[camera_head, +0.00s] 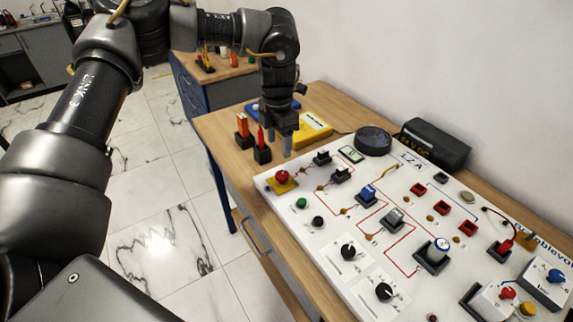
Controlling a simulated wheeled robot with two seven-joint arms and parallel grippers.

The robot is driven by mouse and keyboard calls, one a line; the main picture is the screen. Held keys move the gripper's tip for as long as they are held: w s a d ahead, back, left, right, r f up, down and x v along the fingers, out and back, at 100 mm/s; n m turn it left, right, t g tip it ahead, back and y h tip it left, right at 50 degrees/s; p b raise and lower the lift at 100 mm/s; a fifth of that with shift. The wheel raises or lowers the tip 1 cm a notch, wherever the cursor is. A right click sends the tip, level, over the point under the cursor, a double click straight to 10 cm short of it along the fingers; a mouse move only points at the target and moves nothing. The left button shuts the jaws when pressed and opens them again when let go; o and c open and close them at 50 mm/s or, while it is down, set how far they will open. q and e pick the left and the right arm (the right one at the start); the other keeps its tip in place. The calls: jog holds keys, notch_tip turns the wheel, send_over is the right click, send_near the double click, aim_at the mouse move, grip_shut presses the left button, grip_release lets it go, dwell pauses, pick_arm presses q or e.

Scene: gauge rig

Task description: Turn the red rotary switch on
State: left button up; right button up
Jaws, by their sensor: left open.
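A white control panel (330,222) lies on the wooden table. A small red knob (507,293) sits on a box-like mount near the panel's lower right corner, and it looks like the red rotary switch; its exact setting is too small to tell. A round red button (282,177) on a yellow base is at the panel's left corner. My left gripper (279,143) is open and empty, pointing down beyond the panel's far left edge, far from the red knob. My right gripper is out of view.
Black knobs (384,291), a blue knob (556,275) and several switches crowd the panel. Red and orange-handled tools in black holders (263,154), a yellow device (313,127) and a black display box (435,144) stand around it. The floor at left is clear.

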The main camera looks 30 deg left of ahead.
aim_at(282, 174)
pick_arm(q)
jog(key=f, duration=0.1)
jog(key=d+f, duration=0.1)
jog(key=shift+s+f+p, duration=0.15)
jog(key=shift+f+p, duration=0.2)
jog(key=shift+p, duration=0.05)
notch_tip(282, 174, down, 7)
jog(key=shift+a+r+p, duration=0.1)
jog(key=shift+a+p, duration=0.05)
jog(key=shift+p, duration=0.55)
jog(key=shift+f, duration=0.5)
jog(key=shift+w+f, duration=0.1)
jog(key=shift+w, duration=0.1)
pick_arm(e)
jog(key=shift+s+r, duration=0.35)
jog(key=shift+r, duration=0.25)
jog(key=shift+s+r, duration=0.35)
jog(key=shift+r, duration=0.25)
pick_arm(q)
jog(key=c, duration=1)
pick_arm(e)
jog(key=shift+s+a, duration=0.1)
